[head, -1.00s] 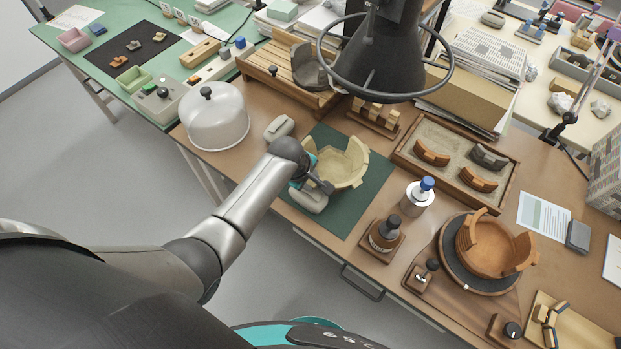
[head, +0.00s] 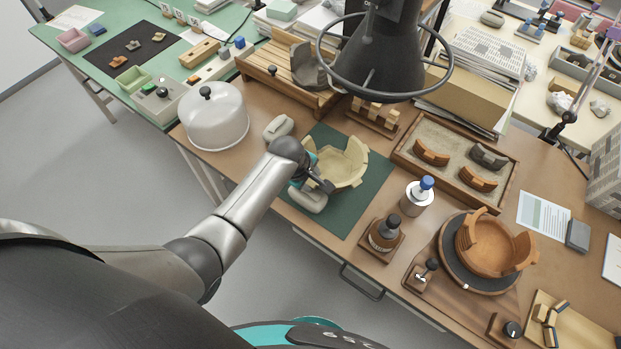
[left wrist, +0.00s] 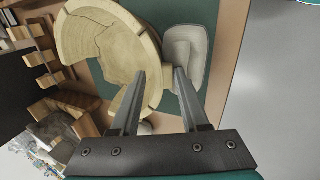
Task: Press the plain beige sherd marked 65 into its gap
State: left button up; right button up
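The beige bowl (head: 343,165) stands on the green mat (head: 345,220), its rim uneven with gaps. In the left wrist view the bowl (left wrist: 100,50) is seen from above, with dark joint lines across its floor. My left gripper (head: 322,184) is at the bowl's near-left rim. In the left wrist view its two fingers (left wrist: 161,74) stand apart, with bowl wall and green mat showing between them. A plain beige wall piece (left wrist: 154,88) lies at the left finger; no number 65 is readable, so I cannot tell whether it is the marked sherd. My right gripper is out of view.
A pale grey rounded block (head: 308,198) lies beside the bowl; another (head: 278,127) lies behind it. A glass dome (head: 213,118) stands left, a wooden rack (head: 373,116) behind. A sand tray (head: 445,139) and brown bowl (head: 488,248) are right. Bare mat lies in front.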

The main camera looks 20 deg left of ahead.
pick_arm(q)
jog(key=shift+o, duration=0.7)
jog(key=shift+s+a+f, duration=0.1)
jog(key=shift+s+f, duration=0.25)
jog(key=shift+s, duration=0.15)
jog(key=shift+w+r+p+v, duration=0.15)
jog(key=shift+p+v, duration=0.7)
jog(key=shift+v, duration=1.75)
jog(key=shift+w+p+v, duration=0.25)
jog(key=shift+p+v, duration=0.55)
jog(key=shift+v, duration=1.85)
jog(key=shift+w+r+p+v, duration=0.15)
jog(key=shift+p+v, duration=0.7)
jog(key=shift+v, duration=1.75)
jog(key=shift+w+f, duration=0.1)
jog(key=shift+d, duration=0.2)
